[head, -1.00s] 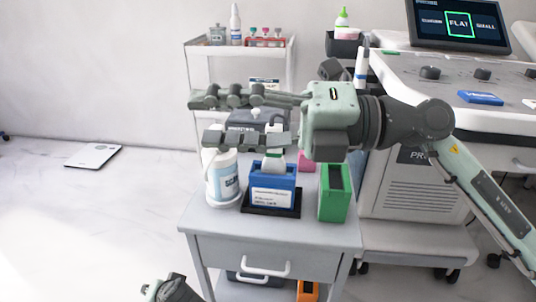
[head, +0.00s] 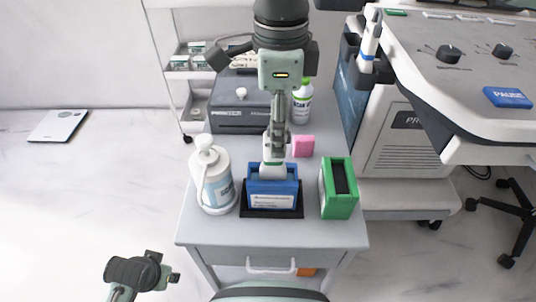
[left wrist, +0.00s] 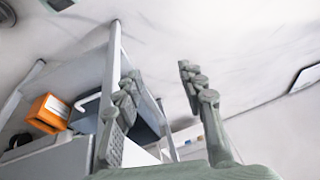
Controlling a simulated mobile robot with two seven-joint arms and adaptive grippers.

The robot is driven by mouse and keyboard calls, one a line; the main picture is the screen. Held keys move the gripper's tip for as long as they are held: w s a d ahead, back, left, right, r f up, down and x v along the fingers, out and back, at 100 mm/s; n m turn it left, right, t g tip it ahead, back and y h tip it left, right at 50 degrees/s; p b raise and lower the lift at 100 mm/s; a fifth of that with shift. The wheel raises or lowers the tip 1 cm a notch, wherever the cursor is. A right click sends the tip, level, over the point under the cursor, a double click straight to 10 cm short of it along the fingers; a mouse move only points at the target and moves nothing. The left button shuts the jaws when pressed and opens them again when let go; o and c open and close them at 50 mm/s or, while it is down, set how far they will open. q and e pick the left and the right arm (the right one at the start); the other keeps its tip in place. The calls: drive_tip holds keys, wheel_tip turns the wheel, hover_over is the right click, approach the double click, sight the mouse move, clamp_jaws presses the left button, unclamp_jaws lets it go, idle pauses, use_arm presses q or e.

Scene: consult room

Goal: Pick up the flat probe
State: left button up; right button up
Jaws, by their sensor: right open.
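A white probe (head: 271,171) stands upright in the blue holder (head: 286,189) on the grey cart; only its upper part shows. My right gripper (head: 275,151) points straight down just above it, fingers open and seen edge-on. Whether the fingers are around the probe or touching it I cannot tell. Another white and blue probe (head: 371,38) stands in a dark holder on the machine's side. I cannot tell from its shape which probe is flat. My left gripper (head: 168,271) is low at the front left, open and empty in the left wrist view (left wrist: 160,105).
A white pump bottle (head: 211,180) stands left of the blue holder, a green box (head: 339,188) right of it. Behind are a pink block (head: 303,146), a green-capped bottle (head: 302,100) and a grey printer (head: 235,105). The machine (head: 460,85) bounds the right side.

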drive_tip(key=f, duration=0.4)
drive_tip(key=f+p, duration=0.1)
drive_tip(key=f, duration=0.1)
drive_tip(key=shift+w+a+f, duration=0.3)
drive_tip(key=shift+f, duration=0.05)
use_arm(q)
wheel_tip(320, 180, down, 2)
drive_tip(key=shift+f, duration=0.2)
use_arm(e)
clamp_jaws()
drive_tip(key=shift+r, duration=0.15)
